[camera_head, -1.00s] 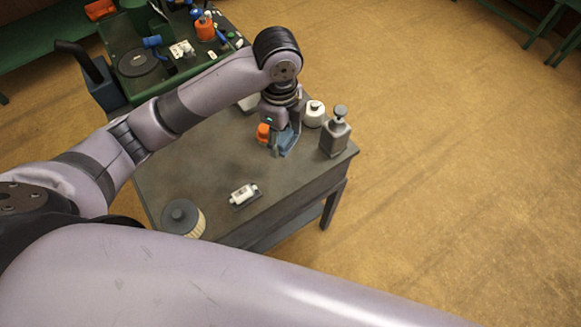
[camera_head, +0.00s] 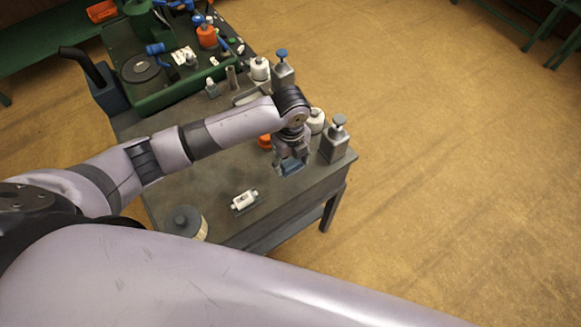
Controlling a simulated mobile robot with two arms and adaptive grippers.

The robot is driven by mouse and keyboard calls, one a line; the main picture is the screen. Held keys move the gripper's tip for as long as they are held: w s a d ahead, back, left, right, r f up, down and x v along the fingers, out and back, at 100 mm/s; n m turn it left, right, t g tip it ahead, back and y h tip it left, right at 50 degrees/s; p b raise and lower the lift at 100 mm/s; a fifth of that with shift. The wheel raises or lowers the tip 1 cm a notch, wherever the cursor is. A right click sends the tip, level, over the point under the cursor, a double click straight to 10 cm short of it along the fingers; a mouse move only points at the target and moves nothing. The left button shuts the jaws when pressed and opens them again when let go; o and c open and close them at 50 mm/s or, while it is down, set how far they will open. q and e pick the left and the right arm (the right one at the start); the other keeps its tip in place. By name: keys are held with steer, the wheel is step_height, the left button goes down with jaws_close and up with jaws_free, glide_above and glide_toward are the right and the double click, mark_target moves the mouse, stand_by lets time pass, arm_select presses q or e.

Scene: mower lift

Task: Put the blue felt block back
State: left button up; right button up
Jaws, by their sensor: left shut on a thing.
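My left gripper (camera_head: 291,160) points down over the right part of the grey table. It is shut on a small blue-grey thing, which looks like the blue felt block (camera_head: 291,169), at the table's front right. The gripper hides part of the block. I cannot tell whether the block touches the tabletop. My right gripper is out of view.
Close to my left gripper stand a grey pump bottle (camera_head: 335,139), a white jar (camera_head: 316,121) and an orange thing (camera_head: 265,141). A small white device (camera_head: 244,201) and a round filter (camera_head: 186,222) lie nearer. A green tray (camera_head: 182,95) with tools is behind. The tabletop's middle (camera_head: 210,180) is clear.

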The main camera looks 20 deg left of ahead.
mark_target(291, 171)
arm_select(q)
steer(key=shift+f, duration=2.65)
steer(key=shift+f, duration=0.2)
steer(key=o, duration=1.1)
steer(key=shift+o, duration=0.2)
step_height(291, 171, up, 12)
steer(key=shift+r+b, duration=0.2)
steer(key=shift+b, duration=0.25)
